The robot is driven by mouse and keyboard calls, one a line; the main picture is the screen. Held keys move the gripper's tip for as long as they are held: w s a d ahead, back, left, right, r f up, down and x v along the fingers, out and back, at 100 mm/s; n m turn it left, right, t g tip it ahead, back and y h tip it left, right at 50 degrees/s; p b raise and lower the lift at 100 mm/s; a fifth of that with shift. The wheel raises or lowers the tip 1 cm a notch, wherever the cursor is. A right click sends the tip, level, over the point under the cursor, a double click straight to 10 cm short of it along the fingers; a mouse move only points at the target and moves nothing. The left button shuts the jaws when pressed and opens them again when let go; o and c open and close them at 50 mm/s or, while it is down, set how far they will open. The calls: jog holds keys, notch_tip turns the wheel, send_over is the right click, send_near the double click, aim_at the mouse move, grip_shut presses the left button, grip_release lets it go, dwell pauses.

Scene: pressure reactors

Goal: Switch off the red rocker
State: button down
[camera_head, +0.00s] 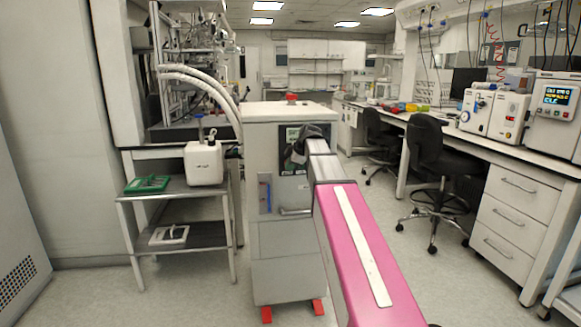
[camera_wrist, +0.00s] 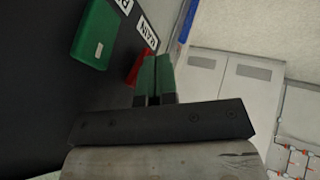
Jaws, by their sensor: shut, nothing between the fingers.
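The red rocker (camera_wrist: 138,68) shows in the wrist view on a black panel (camera_wrist: 40,100), partly hidden behind my fingers. A larger green rocker (camera_wrist: 95,34) sits to its left on the same panel. My gripper (camera_wrist: 157,60) is shut and empty, its green fingertips together beside the red rocker. I cannot tell whether they touch it. In the head view my gripper (camera_head: 297,153) is at the dark panel on the front of a grey cabinet (camera_head: 262,240). My arm hides part of that panel, and I cannot make out the red rocker there.
A red knob (camera_head: 291,97) stands on the cabinet top. On the left, a metal cart (camera_head: 205,192) holds a white container (camera_head: 204,163) and a green tray (camera_head: 147,184). Black chairs (camera_head: 437,160) and a bench with instruments are on the right.

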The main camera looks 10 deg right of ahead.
jog(key=shift+w+f+t, duration=0.1)
jog(key=shift+w+t, duration=0.1)
jog(key=shift+t, duration=0.3)
jog(key=shift+w+r, duration=0.1)
jog(key=shift+r, duration=0.75)
